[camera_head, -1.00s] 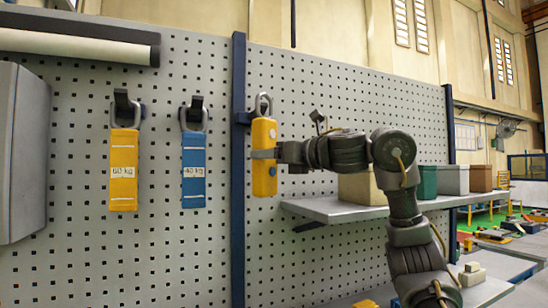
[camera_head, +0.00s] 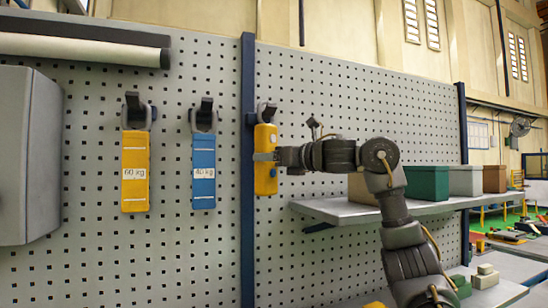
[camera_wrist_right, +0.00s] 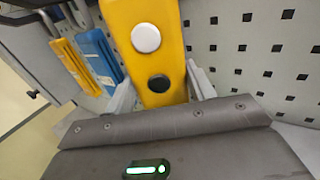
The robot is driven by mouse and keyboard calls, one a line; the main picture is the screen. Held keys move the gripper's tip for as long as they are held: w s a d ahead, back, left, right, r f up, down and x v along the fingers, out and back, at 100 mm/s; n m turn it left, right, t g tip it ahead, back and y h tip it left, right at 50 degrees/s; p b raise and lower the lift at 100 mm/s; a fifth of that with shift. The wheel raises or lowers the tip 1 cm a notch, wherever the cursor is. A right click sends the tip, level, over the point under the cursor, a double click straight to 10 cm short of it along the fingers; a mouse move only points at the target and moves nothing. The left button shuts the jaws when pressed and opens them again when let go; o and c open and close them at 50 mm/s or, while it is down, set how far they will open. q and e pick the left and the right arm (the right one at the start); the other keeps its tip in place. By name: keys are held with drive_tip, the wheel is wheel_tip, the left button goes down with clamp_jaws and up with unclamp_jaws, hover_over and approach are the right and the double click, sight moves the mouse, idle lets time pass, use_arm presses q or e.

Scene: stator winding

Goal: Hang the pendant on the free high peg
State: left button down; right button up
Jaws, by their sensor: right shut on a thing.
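The yellow pendant (camera_head: 265,180) hangs upright in my right gripper (camera_head: 264,157), which is shut on its sides. In the right wrist view the pendant (camera_wrist_right: 150,65) shows a white and a black button between the fingers. A dark high peg (camera_head: 266,110) shows at the pendant's top, where its metal loop is. The loop seems to be around the peg, but I cannot tell whether it bears on it. My left gripper is not in view.
A yellow 60 kg sling (camera_head: 135,190) and a blue 40 kg sling (camera_head: 203,188) hang on pegs to the left. A blue post (camera_head: 248,220) stands close beside the pendant. A shelf (camera_head: 350,211) with several boxes is on the right, behind my arm.

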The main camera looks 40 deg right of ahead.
drive_tip(key=shift+w+d+f, duration=0.25)
drive_tip(key=shift+w+f, duration=0.05)
drive_tip(key=shift+w, duration=0.4)
drive_tip(key=shift+w+d+f, duration=0.2)
drive_tip(key=shift+w+f, duration=0.1)
drive_tip(key=shift+w, duration=0.4)
drive_tip(key=shift+w+f, duration=0.1)
drive_tip(key=shift+f, duration=0.2)
drive_tip(key=o, duration=1.4)
drive_tip(key=shift+f, duration=0.1)
